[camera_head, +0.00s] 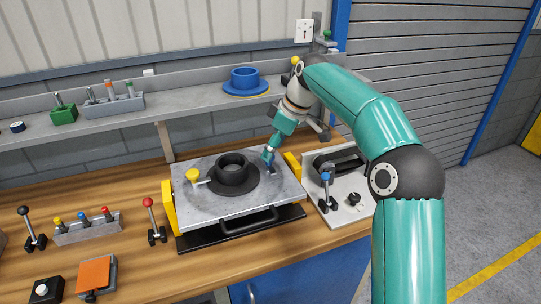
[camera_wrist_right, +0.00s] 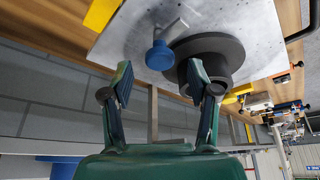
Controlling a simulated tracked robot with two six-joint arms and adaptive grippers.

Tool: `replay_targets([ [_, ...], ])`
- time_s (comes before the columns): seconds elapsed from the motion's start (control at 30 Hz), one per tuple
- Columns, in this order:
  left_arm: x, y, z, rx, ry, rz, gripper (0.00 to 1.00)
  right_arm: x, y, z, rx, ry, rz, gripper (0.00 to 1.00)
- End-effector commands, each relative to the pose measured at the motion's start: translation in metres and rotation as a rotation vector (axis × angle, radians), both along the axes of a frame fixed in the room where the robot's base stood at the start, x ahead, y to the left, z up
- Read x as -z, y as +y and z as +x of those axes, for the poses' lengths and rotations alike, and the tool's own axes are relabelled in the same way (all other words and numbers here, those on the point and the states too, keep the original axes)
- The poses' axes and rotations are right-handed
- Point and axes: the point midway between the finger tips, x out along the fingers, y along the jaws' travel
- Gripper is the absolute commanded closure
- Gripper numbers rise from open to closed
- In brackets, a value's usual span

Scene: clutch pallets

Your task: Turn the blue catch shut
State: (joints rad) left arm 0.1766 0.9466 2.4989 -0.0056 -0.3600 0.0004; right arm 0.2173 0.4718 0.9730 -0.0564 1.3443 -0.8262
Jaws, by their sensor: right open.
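The blue catch has a round blue knob (camera_wrist_right: 160,56) on a pale metal arm, seen in the right wrist view between my right fingertips and a little beyond them. My right gripper (camera_wrist_right: 159,72) is open, with a finger on each side of the knob and no clear contact. In the head view the right gripper (camera_head: 269,154) reaches down to the far right part of the metal pallet plate (camera_head: 208,211) and largely hides the blue catch. A dark clutch part (camera_head: 233,178) sits on the plate. A yellow catch (camera_head: 193,176) stands at its left. My left gripper is out of view.
A shelf (camera_head: 190,102) runs behind, bearing a blue flanged part (camera_head: 245,80) and a tool block (camera_head: 113,103). A lever box (camera_head: 338,197) stands right of the plate. A red-knobbed lever (camera_head: 151,218) stands left. The plate's front has a black handle (camera_head: 248,222).

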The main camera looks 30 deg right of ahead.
Motion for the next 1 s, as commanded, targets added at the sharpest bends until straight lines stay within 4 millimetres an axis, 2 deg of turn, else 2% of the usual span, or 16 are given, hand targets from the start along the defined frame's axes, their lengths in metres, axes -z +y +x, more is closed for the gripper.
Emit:
replay_targets([
  [0.2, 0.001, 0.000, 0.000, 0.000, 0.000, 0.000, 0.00, 0.018, 0.003, 0.006, 0.002, 0.000, 0.000, 0.40],
  [0.53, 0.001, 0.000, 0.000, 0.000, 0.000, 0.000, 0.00, 0.020, 0.003, 0.006, 0.004, -0.001, 0.000, 0.42],
  [0.87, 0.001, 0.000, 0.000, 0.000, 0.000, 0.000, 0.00, 0.020, 0.002, 0.006, 0.004, -0.001, 0.000, 0.97],
  [0.9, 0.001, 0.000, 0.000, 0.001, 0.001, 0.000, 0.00, 0.019, 0.007, 0.006, 0.002, 0.000, 0.000, 1.00],
  [1.0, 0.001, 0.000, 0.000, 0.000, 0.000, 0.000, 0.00, 0.020, 0.004, 0.006, 0.006, -0.001, 0.001, 1.00],
])
